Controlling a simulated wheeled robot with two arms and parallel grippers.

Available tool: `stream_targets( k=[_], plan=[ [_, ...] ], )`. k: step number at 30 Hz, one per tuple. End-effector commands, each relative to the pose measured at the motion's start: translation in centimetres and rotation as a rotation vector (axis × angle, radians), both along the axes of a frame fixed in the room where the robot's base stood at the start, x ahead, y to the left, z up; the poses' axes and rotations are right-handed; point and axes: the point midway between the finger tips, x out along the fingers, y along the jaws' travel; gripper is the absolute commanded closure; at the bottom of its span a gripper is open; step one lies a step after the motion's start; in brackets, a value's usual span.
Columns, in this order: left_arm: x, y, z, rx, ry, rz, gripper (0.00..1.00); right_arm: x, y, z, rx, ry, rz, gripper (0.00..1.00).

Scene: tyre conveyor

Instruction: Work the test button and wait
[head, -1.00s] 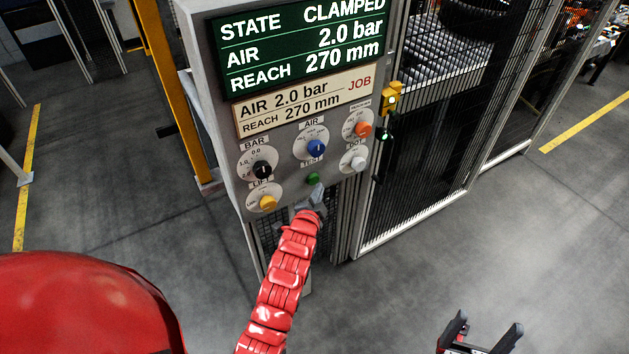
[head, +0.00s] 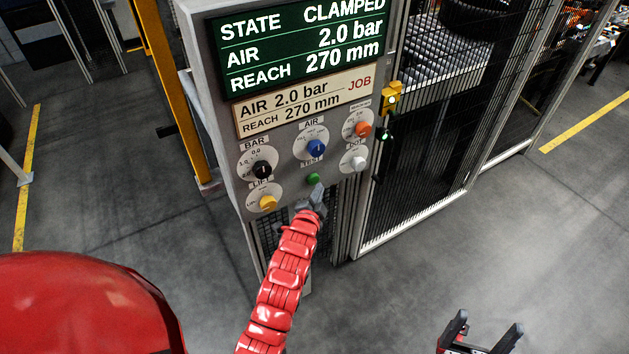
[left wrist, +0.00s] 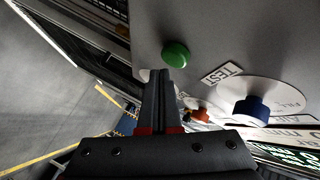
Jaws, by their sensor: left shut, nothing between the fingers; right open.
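The green test button (head: 313,179) sits low on the grey control panel (head: 230,160), under its TEST label. It also shows in the left wrist view (left wrist: 175,54), just beyond my fingertips, with a small gap in the picture. My left gripper (head: 317,190) is shut and empty just below the button; its closed fingers also show in the left wrist view (left wrist: 158,75). Whether it touches the panel I cannot tell. The screen (head: 300,45) reads STATE CLAMPED, AIR 2.0 bar, REACH 270 mm. My right gripper (head: 487,330) is open and empty at the bottom right.
Around the button are a blue AIR knob (head: 317,148), a black BAR knob (head: 262,170), a yellow LIFT knob (head: 268,202), an orange knob (head: 363,129) and a white DOT knob (head: 358,163). A job card (head: 305,103) reads 2.0 bar, 270 mm. Mesh fencing (head: 420,150) stands right.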

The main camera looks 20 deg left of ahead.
Motion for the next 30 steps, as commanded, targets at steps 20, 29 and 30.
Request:
stream_targets(
  k=[20,29,30],
  plan=[
    [0.54,0.68,0.05,0.000,0.000,0.000,1.00,0.01,0.00,-0.39,0.000,0.000,0.000,0.17],
    [0.75,0.90,0.04,0.000,-0.001,-0.001,1.00,0.00,0.00,-0.43,0.000,0.000,0.000,0.17],
    [0.77,0.95,0.02,0.001,0.000,0.000,1.00,0.00,0.00,-0.44,0.000,0.000,0.000,0.17]
  ],
)
